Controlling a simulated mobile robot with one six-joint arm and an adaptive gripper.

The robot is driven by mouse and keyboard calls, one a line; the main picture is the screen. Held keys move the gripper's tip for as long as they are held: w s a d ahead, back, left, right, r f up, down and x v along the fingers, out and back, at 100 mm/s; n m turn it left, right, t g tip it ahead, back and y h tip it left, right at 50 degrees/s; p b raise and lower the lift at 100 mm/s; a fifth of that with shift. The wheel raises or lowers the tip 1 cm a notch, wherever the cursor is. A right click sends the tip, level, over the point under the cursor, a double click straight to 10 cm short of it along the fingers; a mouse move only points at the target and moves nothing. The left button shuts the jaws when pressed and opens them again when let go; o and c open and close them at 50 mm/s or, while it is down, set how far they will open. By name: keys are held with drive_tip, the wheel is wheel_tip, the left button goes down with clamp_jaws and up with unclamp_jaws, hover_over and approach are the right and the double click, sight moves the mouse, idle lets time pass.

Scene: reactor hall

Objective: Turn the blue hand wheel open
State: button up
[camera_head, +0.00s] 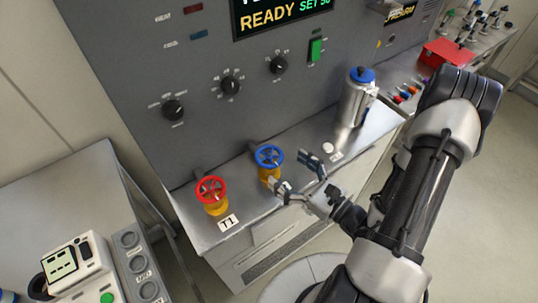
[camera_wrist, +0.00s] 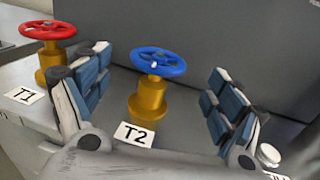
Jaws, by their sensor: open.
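The blue hand wheel (camera_head: 269,157) sits on a yellow valve body on the grey ledge. It also shows in the wrist view (camera_wrist: 158,62), upright on its yellow stem (camera_wrist: 148,98), with a label reading T2 (camera_wrist: 134,134) in front. My gripper (camera_head: 292,171) is open and empty, just right of the wheel in the head view. In the wrist view the blue-padded fingers (camera_wrist: 152,100) stand apart, with the valve between and beyond them. I cannot tell whether either finger touches it.
A red hand wheel (camera_head: 211,190) with label T1 (camera_head: 228,222) stands left of the blue one. A silver canister with a blue top (camera_head: 353,98) stands to the right. The control panel (camera_head: 190,60) rises behind. A small white knob (camera_wrist: 268,154) lies near the right finger.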

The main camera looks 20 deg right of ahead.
sight(269, 154)
drive_tip(key=b+x, duration=0.1)
drive_tip(key=x, duration=0.2)
drive_tip(key=b+x, duration=0.2)
drive_tip(key=x, duration=0.1)
drive_tip(key=shift+w+a+f, duration=0.15)
drive_tip(key=shift+f, duration=0.05)
drive_tip(key=shift+w+a+r+b, duration=0.25)
drive_tip(key=shift+w+b, duration=0.1)
drive_tip(key=shift+w, duration=0.15)
drive_tip(key=shift+c, duration=0.2)
drive_tip(key=c, duration=1)
drive_tip(key=shift+c, duration=0.2)
